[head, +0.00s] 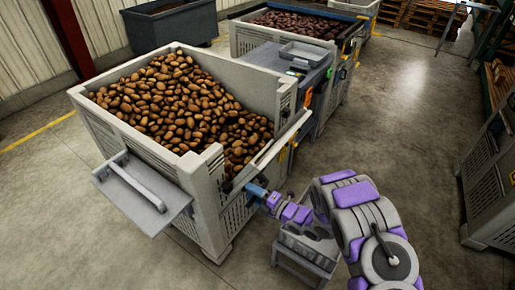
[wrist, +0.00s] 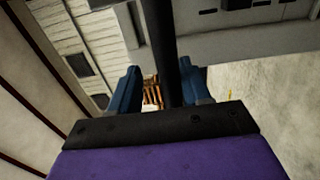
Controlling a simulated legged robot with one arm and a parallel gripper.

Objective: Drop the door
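A large grey crate (head: 200,205) full of potatoes (head: 175,100) stands at left centre in the head view. Its right side has a lowered gap, and a grey strip (head: 283,140) runs along it; I take this as the door, but cannot tell how far it leans. My gripper (head: 257,190) is at the near end of this strip, close to the crate's corner. In the wrist view its blue fingers (wrist: 158,92) are apart, with a dark bar (wrist: 163,45) passing between them, nearer the right finger. Contact is unclear.
A grey panel with a pale bar (head: 140,190) sticks out from the crate's near side. A small grey stand (head: 308,245) is below my arm. A second crate (head: 240,38) and a grey tray (head: 303,53) are behind. Floor is open at right centre; another crate (head: 490,185) is at far right.

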